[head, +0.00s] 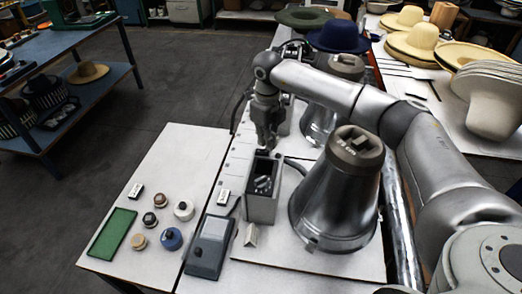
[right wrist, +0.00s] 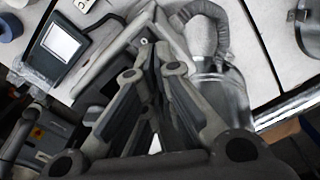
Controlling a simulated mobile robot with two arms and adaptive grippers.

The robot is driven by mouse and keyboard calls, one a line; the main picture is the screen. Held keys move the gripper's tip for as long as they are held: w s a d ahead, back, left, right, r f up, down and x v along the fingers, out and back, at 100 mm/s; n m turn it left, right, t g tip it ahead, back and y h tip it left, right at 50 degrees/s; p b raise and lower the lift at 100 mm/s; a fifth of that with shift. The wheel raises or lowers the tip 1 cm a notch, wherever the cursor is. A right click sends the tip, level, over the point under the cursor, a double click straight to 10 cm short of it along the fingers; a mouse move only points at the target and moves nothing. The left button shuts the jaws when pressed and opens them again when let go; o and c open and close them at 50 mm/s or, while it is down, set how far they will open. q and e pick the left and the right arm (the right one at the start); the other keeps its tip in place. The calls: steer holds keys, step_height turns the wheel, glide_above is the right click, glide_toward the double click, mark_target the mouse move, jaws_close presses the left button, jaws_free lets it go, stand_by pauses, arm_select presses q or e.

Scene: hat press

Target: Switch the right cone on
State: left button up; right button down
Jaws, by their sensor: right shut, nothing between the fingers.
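Two metal cones with dark knobbed tops stand on the white table: a near one (head: 338,200) on the right and a farther one (head: 322,118) partly hidden behind my right arm. My left gripper is not in view.
A grey device with a screen (head: 209,246) lies left of the box. Several small round pots, including a blue one (head: 171,239), and a green tray (head: 112,233) are farther left. Hats (head: 412,38) fill the table at the back right.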

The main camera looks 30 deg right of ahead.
mark_target(267, 151)
steer(key=shift+f, duration=0.3)
stand_by(0.5)
steer(key=shift+s+f+b, duration=0.1)
steer(key=shift+f+b, duration=0.8)
steer(key=shift+f, duration=0.05)
stand_by(0.4)
steer(key=shift+r+p, duration=0.7)
steer(key=shift+r, duration=0.15)
steer(key=shift+r+p, duration=1.45)
steer(key=shift+r, duration=1.25)
steer(key=shift+f, duration=0.1)
